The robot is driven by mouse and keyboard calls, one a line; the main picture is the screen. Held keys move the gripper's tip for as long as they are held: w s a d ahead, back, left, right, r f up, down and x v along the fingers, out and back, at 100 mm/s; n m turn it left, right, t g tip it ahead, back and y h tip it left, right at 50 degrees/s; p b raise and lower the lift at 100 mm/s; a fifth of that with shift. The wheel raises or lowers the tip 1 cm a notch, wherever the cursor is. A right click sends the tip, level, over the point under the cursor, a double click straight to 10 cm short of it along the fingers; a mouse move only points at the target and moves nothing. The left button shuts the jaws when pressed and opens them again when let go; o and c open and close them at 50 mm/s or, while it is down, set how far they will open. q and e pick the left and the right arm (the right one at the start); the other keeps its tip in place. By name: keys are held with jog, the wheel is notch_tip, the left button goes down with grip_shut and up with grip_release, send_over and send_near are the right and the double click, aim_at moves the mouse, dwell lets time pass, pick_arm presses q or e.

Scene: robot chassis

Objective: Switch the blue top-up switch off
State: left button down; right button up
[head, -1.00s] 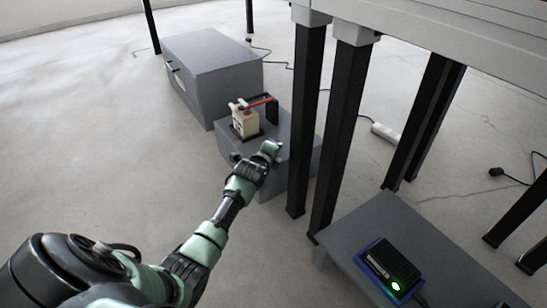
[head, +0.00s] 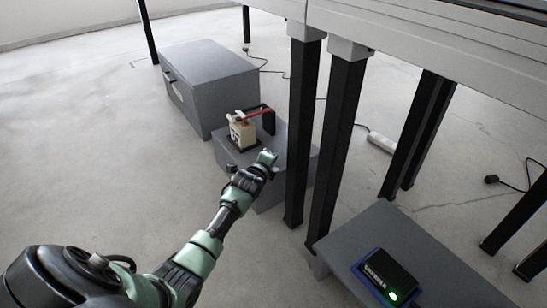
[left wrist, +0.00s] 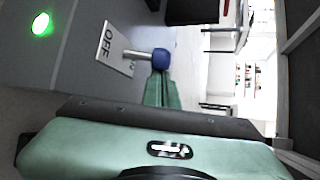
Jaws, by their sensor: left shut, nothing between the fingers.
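The blue-tipped toggle switch (left wrist: 160,57) shows in the left wrist view. Its metal lever sticks out from a white plate (left wrist: 112,48) marked OFF, with part of a second label near the lever. My left gripper (head: 267,159) is shut and empty beside the low grey box (head: 292,165) in the head view. In the left wrist view its green fingers (left wrist: 162,92) are right by the blue tip. I cannot tell whether they touch it. The switch cannot be made out in the head view. My right gripper is not in view.
A beige device with a red lever (head: 242,133) stands on the low box. A larger grey cabinet (head: 213,85) is behind it. Black table legs (head: 300,130) rise close to the right. A black unit with a green light (head: 388,273) sits on a grey surface. Floor at left is clear.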

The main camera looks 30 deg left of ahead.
pick_arm(q)
jog(key=shift+s+a+r, duration=0.1)
jog(key=shift+s+p, duration=0.1)
jog(key=shift+p, duration=0.3)
jog(key=shift+s+a+r+n+t+p, duration=0.15)
jog(key=shift+s+n+t+p, duration=0.15)
jog(key=shift+t+p, duration=0.3)
jog(key=shift+s+a, duration=0.15)
jog(key=shift+s, duration=0.05)
jog(key=shift+s+f+n+t+b, duration=0.35)
jog(key=shift+s+n+t+b, duration=0.05)
jog(key=shift+t+b, duration=0.2)
jog(key=shift+s+a+n+t, duration=0.15)
jog(key=shift+n+t, duration=0.15)
jog(key=shift+r, duration=0.25)
jog(key=shift+f, duration=0.1)
